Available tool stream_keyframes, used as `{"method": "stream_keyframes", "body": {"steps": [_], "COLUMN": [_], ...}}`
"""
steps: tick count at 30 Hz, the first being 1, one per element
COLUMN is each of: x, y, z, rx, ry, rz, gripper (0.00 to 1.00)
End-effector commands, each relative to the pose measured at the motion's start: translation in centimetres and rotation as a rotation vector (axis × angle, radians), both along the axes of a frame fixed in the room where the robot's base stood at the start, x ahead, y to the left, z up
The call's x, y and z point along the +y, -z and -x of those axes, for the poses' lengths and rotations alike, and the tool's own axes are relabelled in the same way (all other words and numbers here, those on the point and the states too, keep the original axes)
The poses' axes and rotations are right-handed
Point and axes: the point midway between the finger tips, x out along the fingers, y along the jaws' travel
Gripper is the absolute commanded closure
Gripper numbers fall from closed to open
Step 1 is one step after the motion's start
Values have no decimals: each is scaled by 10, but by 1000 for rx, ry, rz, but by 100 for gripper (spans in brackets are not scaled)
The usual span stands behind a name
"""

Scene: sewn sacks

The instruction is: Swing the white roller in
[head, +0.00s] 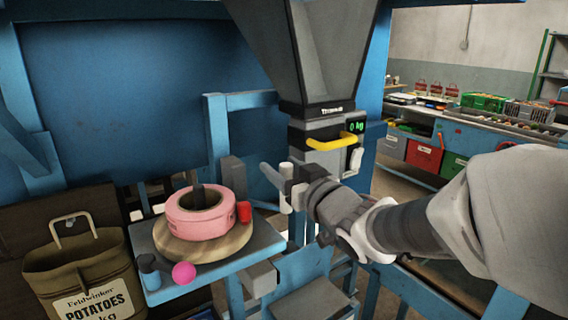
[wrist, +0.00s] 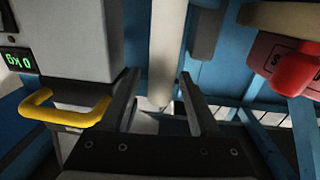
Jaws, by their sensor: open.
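The white roller (head: 286,196) is a pale upright cylinder beside the weighing machine in the head view, just left of my gripper (head: 296,184). In the wrist view the white roller (wrist: 167,50) runs down from the top edge between the two dark fingers of my gripper (wrist: 160,84). The fingers are open, one on each side of it in the picture, with a visible gap to each. I cannot tell how far its lower end lies between the fingertips. My gripper partly covers the roller's mounting in the head view.
The hopper (head: 318,45) has a yellow handle (head: 331,143) and a 0 kg display close to my gripper. A potato sack (head: 82,275) is far left.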

Motion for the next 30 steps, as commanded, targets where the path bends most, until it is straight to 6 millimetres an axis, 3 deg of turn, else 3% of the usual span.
{"method": "stream_keyframes", "body": {"steps": [6, 16, 26, 30], "x": [8, 9, 9, 9], "y": [0, 0, 0, 0], "z": [-14, -16, -16, -16], "rx": [1, 1, 0, 0], "ry": [-1, 0, 0, 0], "rz": [0, 0, 0, 0], "gripper": [38, 38, 97, 100]}}
